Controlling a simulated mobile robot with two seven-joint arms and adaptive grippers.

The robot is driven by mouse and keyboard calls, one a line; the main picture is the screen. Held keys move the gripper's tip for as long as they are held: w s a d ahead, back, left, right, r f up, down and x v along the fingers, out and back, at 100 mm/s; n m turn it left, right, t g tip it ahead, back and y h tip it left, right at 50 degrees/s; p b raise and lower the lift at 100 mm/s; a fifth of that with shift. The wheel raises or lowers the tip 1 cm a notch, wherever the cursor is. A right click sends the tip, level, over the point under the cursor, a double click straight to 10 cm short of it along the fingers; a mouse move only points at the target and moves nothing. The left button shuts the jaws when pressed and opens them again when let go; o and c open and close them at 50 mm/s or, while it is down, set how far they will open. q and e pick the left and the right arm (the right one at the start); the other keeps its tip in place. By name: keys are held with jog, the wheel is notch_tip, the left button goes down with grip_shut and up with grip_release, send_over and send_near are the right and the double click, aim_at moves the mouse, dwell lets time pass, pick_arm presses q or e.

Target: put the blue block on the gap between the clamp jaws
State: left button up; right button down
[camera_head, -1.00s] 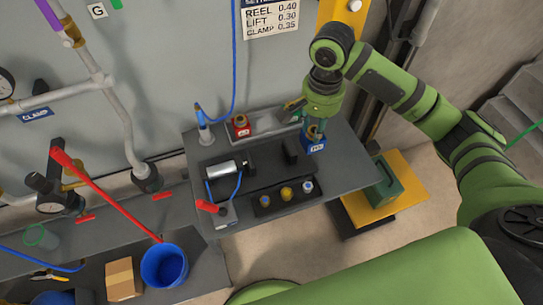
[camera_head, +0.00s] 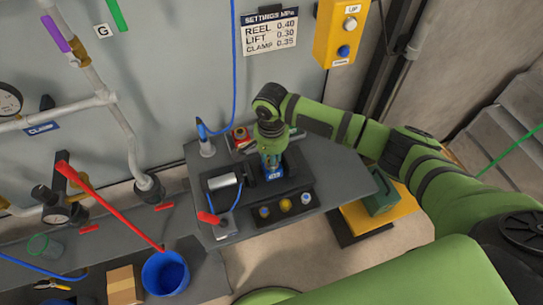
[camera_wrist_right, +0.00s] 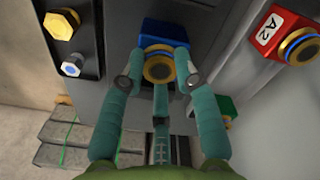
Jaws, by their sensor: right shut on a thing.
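My right gripper (camera_head: 270,155) is shut on the blue block (camera_head: 273,173), over the dark clamp base. In the right wrist view, the gripper's teal fingers (camera_wrist_right: 160,84) close around a brass round fitting on the blue block (camera_wrist_right: 164,32). The clamp's silver cylinder (camera_head: 222,181) lies just left of the block. The gripper and block hide much of the jaws and the gap. I cannot tell whether the block touches the base. My left gripper is not in view.
A red block (camera_head: 240,134) stands behind the clamp; it also shows in the right wrist view (camera_wrist_right: 270,31). A dark strip with several round fittings (camera_head: 285,205) lies in front. A blue hose hangs behind the table. The table's right part (camera_head: 340,180) is clear.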

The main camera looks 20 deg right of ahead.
jog(key=shift+f, duration=0.1)
jog(key=c, duration=0.9)
grip_release()
notch_tip(320, 180, up, 12)
jog(key=shift+a+r+b, duration=0.1)
jog(key=shift+r+b, duration=0.05)
jog(key=shift+b, duration=0.5)
